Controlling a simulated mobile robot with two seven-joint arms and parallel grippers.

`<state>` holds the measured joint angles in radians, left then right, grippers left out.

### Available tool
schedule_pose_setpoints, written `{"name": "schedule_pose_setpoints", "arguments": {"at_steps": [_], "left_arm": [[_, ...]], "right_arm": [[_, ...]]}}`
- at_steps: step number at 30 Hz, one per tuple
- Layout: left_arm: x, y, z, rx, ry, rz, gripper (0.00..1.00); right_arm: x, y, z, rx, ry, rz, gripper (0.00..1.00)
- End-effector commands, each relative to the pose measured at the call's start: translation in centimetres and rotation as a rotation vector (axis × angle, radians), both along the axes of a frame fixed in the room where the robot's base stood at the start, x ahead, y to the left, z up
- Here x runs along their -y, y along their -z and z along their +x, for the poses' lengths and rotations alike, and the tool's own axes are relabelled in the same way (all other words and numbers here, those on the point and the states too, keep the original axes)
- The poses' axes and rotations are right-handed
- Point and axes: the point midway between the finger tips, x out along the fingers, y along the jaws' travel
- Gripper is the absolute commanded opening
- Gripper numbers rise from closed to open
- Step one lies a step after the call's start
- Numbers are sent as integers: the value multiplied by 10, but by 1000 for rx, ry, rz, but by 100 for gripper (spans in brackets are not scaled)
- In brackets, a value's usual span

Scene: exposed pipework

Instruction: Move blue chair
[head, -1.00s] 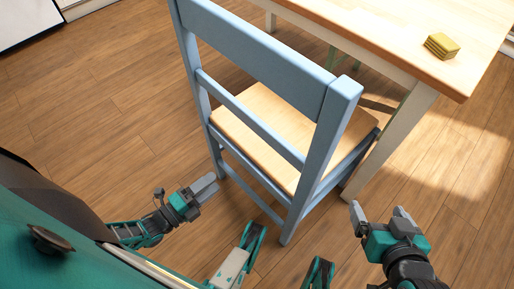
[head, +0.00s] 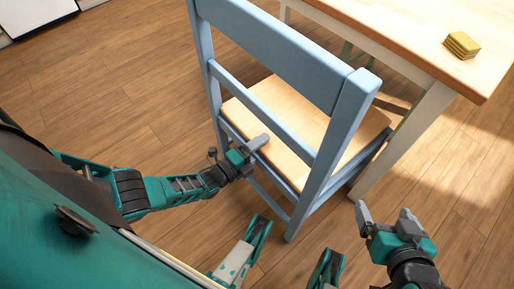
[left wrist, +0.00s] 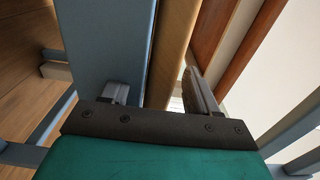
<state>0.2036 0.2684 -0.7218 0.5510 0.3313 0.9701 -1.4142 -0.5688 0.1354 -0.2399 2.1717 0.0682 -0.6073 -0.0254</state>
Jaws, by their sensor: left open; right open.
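The blue chair (head: 336,137) has a pale wooden seat (head: 290,105) and stands upright with its backrest towards me. My left gripper (head: 252,148) is open at the rear edge of the seat, low on the backrest side. In the left wrist view, the fingers of my left gripper (left wrist: 160,92) stand apart, with part of the blue frame (left wrist: 110,45) and the tan seat edge (left wrist: 170,50) between them. I cannot tell whether they touch. My right gripper (head: 387,217) is open and empty, to the right of the chair's near leg.
A wooden-topped table (head: 400,35) with pale legs stands beyond the chair, and one leg (head: 405,140) is close to its right side. A yellow stack (head: 461,45) lies on the tabletop. The wooden floor (head: 120,95) on the left is clear.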

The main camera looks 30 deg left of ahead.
Motion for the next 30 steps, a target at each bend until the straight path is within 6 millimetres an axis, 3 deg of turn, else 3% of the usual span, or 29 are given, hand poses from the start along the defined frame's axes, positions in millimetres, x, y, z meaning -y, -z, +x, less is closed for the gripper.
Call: {"name": "schedule_pose_setpoints", "arguments": {"at_steps": [6, 24, 30], "left_arm": [[0, 0, 0, 0, 0, 0, 60], [0, 0, 0, 0, 0, 0, 2], [-1, 0, -1, 0, 0, 1, 0]], "right_arm": [[0, -1, 2, 5, 1, 0, 91], [1, -2, 2, 6, 2, -1, 91], [1, -1, 2, 6, 2, -1, 91]]}}
